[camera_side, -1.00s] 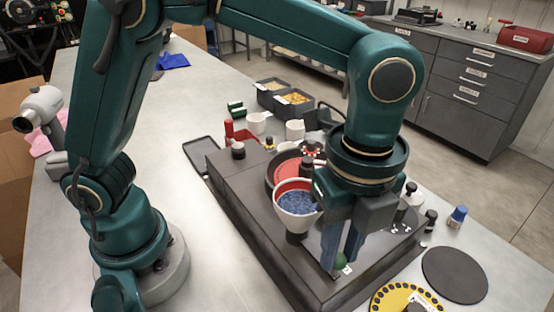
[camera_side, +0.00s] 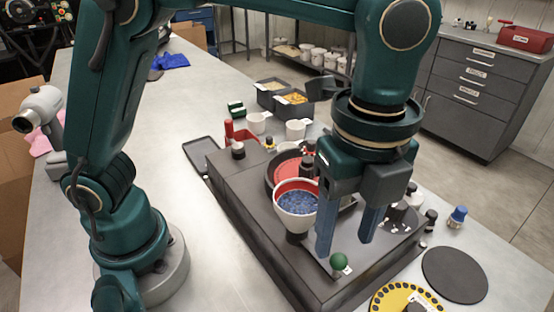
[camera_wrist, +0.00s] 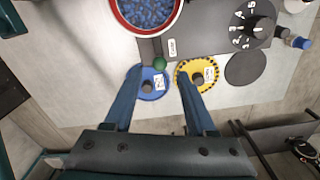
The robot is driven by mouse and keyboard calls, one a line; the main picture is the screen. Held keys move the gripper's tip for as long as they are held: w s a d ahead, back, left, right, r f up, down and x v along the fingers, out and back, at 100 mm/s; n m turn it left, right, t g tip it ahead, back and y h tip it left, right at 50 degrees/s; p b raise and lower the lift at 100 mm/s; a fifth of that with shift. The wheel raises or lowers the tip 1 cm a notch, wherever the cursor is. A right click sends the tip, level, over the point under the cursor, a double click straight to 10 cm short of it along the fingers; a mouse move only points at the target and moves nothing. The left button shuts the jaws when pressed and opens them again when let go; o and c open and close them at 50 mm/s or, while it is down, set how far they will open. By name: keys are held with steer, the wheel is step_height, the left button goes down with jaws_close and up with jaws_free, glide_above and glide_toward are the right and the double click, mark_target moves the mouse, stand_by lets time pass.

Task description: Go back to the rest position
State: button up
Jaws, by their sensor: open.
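My gripper (camera_side: 347,246) is open and empty, with its two blue fingers apart above the front of the dark seed meter base (camera_side: 262,240). A green ball-shaped knob (camera_side: 339,262) stands on that base just below and between the fingertips, apart from them. In the wrist view the fingers (camera_wrist: 158,88) point toward the green knob (camera_wrist: 159,63), a blue disc (camera_wrist: 153,89) and a yellow disc (camera_wrist: 208,62). The hopper with a red rim and blue seeds (camera_side: 296,204) stands left of the fingers.
A black disc (camera_side: 455,275) and the yellow disc with dark holes (camera_side: 378,300) lie on the table at the right front. A blue-capped bottle (camera_side: 457,217) stands near the right edge. White cups (camera_side: 297,129) and dark bins (camera_side: 292,104) are behind the base.

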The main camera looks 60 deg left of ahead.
steer(key=shift+r, duration=0.85)
steer(key=shift+w+a+r, duration=0.1)
steer(key=shift+w+a, duration=0.05)
steer(key=a+r, duration=0.1)
steer(key=a+r+n+t, duration=0.1)
steer(key=a, duration=0.1)
steer(key=a+r+n, duration=0.1)
steer(key=a+r, duration=0.1)
steer(key=shift+w+h, duration=0.35)
steer(key=shift+h, duration=0.05)
steer(key=s+a+f+n+t, duration=0.2)
steer(key=a+n, duration=0.4)
steer(key=n, duration=0.3)
steer(key=s+a+f+n+t, duration=0.2)
steer(key=s+a+n, duration=0.3)
steer(key=n, duration=0.5)
steer(key=shift+a+f+t+y, duration=0.3)
steer(key=shift+a+f+y, duration=0.1)
steer(key=shift+a+f, duration=0.15)
